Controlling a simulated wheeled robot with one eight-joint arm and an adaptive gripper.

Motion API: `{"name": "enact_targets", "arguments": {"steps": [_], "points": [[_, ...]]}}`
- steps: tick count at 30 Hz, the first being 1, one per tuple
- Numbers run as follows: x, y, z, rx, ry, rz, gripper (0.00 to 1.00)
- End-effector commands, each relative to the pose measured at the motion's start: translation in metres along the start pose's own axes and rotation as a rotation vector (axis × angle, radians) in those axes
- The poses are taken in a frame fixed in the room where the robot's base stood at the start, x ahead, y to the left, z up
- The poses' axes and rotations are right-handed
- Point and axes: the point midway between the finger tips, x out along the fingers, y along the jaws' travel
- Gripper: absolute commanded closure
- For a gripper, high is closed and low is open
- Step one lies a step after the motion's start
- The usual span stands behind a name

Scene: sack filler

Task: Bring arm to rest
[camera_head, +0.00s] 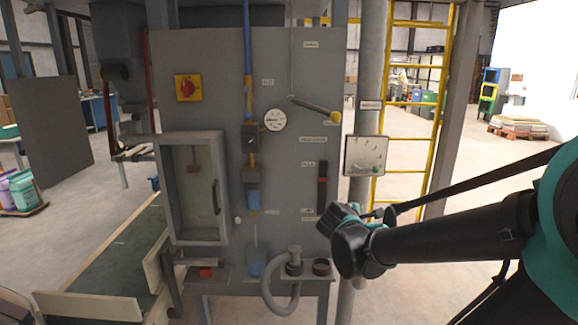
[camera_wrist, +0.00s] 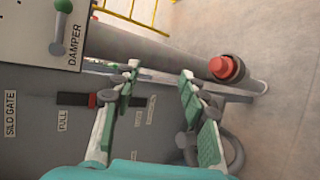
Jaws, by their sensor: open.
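My gripper (camera_wrist: 160,72) is open and empty in the wrist view, with its two green-padded fingers spread apart. In the head view my arm reaches in from the right, its wrist in front of the lower right edge of the grey panel (camera_head: 290,130). The fingers are not clearly visible there. The wrist view shows the panel turned sideways (camera_wrist: 30,120), with labels reading SILO GATE and FULL. A damper plate (camera_wrist: 45,30) with a green-knobbed lever is at the upper left of that view. I cannot tell the gap between fingers and panel.
A grey post (camera_head: 370,60) and yellow ladder (camera_head: 427,120) stand beside the panel. A red button (camera_wrist: 226,68) sits near the post in the wrist view. A conveyor (camera_head: 110,255) lies at lower left, a curved hose (camera_head: 272,290) below the panel. Open floor (camera_head: 480,165) shows at right.

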Motion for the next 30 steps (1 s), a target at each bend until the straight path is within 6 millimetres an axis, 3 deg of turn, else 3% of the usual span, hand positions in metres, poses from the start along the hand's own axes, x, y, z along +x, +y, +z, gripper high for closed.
{"name": "enact_targets", "arguments": {"steps": [1,3,6,9,12,18,30], "points": [[0.003,-0.030,0.015,0.138,-0.016,-0.086,0.57],[0.001,-0.072,0.028,0.347,-0.035,-0.213,0.57],[-0.009,-0.130,0.036,0.641,-0.074,-0.391,0.57],[-0.026,-0.177,0.035,0.904,-0.117,-0.554,0.57],[-0.044,-0.209,0.028,1.110,-0.157,-0.686,0.57],[-0.065,-0.236,0.015,1.318,-0.198,-0.827,0.57],[-0.067,-0.238,0.012,1.337,-0.201,-0.842,0.57]]}}
